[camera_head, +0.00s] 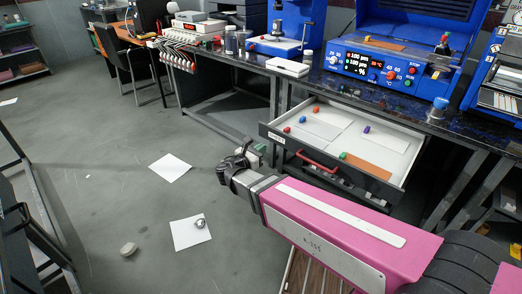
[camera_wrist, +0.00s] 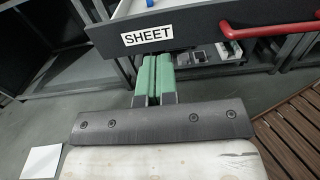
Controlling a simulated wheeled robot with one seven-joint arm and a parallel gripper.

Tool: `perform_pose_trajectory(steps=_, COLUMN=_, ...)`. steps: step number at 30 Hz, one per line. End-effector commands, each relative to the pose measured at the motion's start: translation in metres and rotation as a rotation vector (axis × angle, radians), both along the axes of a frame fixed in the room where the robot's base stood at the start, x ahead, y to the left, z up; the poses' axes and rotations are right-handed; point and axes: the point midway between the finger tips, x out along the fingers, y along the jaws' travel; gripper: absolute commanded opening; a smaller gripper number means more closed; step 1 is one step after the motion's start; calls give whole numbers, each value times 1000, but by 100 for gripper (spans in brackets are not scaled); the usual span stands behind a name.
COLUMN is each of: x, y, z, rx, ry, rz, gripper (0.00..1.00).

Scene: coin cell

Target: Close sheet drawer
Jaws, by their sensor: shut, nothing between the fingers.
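The sheet drawer (camera_head: 362,176) hangs open under the dark workbench in the head view, with a white inside and a dark front. Its front with the white SHEET label (camera_wrist: 147,36) fills the top of the wrist view. The red handle (camera_head: 318,161) runs along the drawer front, and it shows at the upper right in the wrist view (camera_wrist: 270,27). My gripper (camera_wrist: 156,62) has its green fingers together and empty. The fingertips lie just below the label, left of the handle. Whether they touch the drawer front, I cannot tell.
The drawer holds sheets, small coloured knobs and an orange-brown plate (camera_head: 366,164). A blue machine (camera_head: 405,62) stands on the bench (camera_head: 345,85) above. Paper sheets lie on the floor, one (camera_head: 170,168) left of my gripper. Open floor lies to the left.

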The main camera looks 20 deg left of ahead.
Motion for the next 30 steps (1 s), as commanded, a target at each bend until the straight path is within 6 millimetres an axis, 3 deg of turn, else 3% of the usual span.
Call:
perform_pose_trajectory(steps=18, x=89, y=-36, z=0, rx=0, ry=1, rz=-1, gripper=0)
perform_pose_trajectory(steps=30, x=104, y=-43, z=0, rx=0, ry=0, rz=1, gripper=0)
